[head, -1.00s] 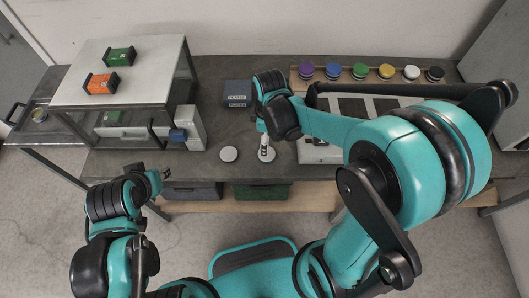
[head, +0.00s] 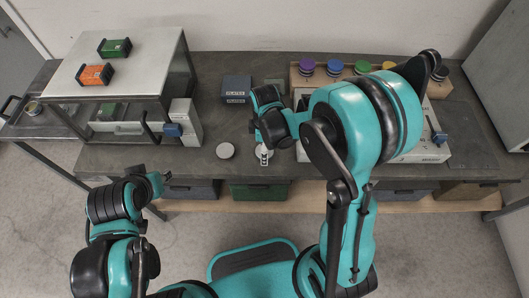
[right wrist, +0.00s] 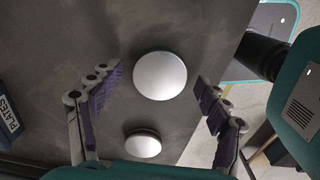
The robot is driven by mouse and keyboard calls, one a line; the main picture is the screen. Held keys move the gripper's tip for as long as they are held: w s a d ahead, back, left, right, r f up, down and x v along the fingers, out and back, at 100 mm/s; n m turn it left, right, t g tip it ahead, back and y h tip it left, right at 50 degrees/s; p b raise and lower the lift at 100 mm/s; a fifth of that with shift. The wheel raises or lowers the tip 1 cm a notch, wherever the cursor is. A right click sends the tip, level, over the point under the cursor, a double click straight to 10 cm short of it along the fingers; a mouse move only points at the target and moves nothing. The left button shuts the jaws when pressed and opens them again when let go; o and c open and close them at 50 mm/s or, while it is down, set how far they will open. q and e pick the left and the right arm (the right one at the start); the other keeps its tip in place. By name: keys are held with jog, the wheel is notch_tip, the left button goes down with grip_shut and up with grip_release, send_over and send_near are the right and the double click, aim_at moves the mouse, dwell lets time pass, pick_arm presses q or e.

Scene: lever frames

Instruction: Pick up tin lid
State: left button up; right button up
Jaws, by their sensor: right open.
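Two pale round lids or discs lie on the grey bench; I cannot tell for sure which is the tin lid. The larger disc (right wrist: 160,75) is between the spread fingers of my right gripper (right wrist: 158,105) in the right wrist view, with gaps on both sides. The smaller disc (right wrist: 142,145), with a dark rim, is below it. In the head view one white disc (head: 225,150) is left of my right gripper (head: 264,153), which partly hides the other. My right gripper is open and empty. My left gripper (head: 160,177) is off the bench's front edge; its jaws are unclear.
A blue plates box (head: 237,88) stands behind the discs. A cabinet (head: 130,75) with green and orange boxes is at left, a blue-handled lever unit (head: 183,125) beside it. Coloured knobs (head: 333,68) line the back right. The bench's front edge is close.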

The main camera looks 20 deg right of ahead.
jog(key=c, duration=1)
jog(key=shift+r, duration=0.1)
jog(key=shift+c, duration=0.2)
